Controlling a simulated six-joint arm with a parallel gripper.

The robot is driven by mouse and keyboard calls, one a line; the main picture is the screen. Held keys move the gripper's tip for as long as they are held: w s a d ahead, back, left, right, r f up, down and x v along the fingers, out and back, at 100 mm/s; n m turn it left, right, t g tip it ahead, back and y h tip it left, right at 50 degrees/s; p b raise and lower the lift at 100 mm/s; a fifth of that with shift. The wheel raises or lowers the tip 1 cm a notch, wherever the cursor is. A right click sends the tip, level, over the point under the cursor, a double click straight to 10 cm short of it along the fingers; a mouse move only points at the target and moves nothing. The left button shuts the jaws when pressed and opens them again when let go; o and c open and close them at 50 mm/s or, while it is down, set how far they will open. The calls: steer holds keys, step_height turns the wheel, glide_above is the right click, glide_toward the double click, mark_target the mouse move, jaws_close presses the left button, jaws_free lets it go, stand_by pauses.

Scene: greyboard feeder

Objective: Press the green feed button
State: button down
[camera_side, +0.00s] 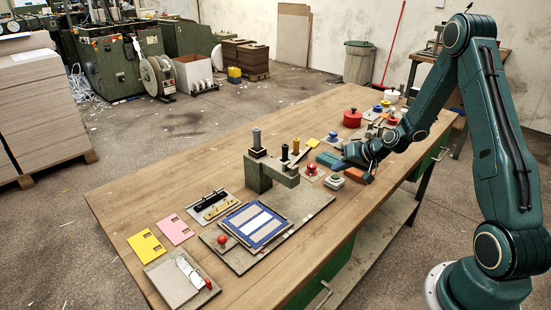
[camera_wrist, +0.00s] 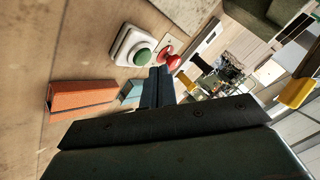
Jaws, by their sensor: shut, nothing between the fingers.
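The green feed button (camera_side: 335,178) has a green cap on a white square housing and sits on the wooden bench. In the wrist view the green cap (camera_wrist: 141,56) is in full sight, just up and left of my fingertips. My gripper (camera_wrist: 160,72) is shut and empty, its two dark blue fingers together. In the side view my gripper (camera_side: 342,166) is low over the bench, behind the green button in the picture. I cannot tell its exact height; the fingers appear apart from the cap.
A red mushroom button (camera_wrist: 172,61) stands close beside the green one, near my fingertips. An orange block (camera_wrist: 82,97) and a blue block (camera_wrist: 131,92) lie near my gripper. A grey fixture (camera_side: 272,172) with posts stands left in the side view. Pots and knobs line the bench's far end.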

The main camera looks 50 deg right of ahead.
mark_target(338, 178)
steer(key=shift+r, duration=0.15)
steer(key=shift+r, duration=2.35)
steer(key=shift+a+r, duration=0.1)
steer(key=s+a+r+n+g, duration=0.2)
steer(key=s+a+r+n, duration=0.45)
steer(key=a+r, duration=0.8)
steer(key=s+a+r, duration=0.2)
steer(key=s+a, duration=0.1)
steer(key=s, duration=0.6)
steer(key=s+a+r+n+g+h, duration=0.1)
steer(key=s+a+r, duration=0.1)
steer(key=s, duration=0.8)
steer(key=shift+s+a+r+g, duration=0.3)
steer(key=shift+a+r, duration=0.1)
steer(key=shift+a, duration=0.5)
